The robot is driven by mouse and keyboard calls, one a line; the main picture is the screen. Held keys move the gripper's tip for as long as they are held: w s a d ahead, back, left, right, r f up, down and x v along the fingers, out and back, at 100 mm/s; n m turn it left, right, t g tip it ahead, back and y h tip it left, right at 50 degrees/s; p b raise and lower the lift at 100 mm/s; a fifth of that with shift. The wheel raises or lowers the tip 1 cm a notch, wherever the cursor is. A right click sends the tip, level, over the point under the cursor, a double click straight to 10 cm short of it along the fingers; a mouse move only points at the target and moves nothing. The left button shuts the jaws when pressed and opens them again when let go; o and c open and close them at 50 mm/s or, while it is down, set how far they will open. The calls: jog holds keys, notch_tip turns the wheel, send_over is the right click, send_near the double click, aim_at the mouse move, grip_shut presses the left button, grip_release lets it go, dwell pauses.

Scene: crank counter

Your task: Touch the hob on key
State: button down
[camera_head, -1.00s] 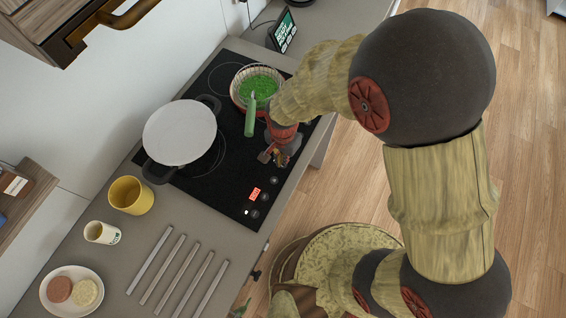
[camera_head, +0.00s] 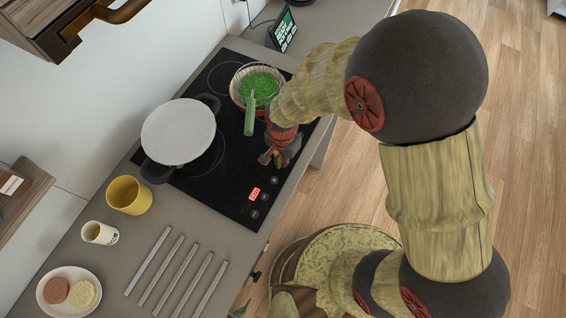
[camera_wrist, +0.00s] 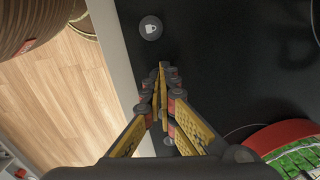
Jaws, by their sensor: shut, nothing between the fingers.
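The black hob (camera_head: 200,185) is set in the counter. Its red-lit display (camera_head: 254,194) and several round grey keys, one of them the near key (camera_head: 254,213), lie along its front edge. My gripper (camera_head: 270,159) hangs over that edge, beyond the display, its fingers pointing down. In the wrist view my shut, empty fingertips (camera_wrist: 162,70) stand over the black glass, just below a round key with a pot mark (camera_wrist: 150,27). Another key (camera_wrist: 168,141) is partly hidden behind my fingers. I cannot tell whether my fingertips touch the glass, nor which key is the on key.
A red-rimmed pan of green food (camera_head: 257,84) with a green-handled utensil (camera_head: 249,115) stands close behind my gripper. A white-lidded pot (camera_head: 178,132) stands left on the hob. A yellow mug (camera_head: 129,195), a small cup (camera_head: 100,233) and a plate (camera_head: 48,310) line the counter.

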jog(key=shift+r+p, duration=1.9)
jog(key=shift+r, duration=0.65)
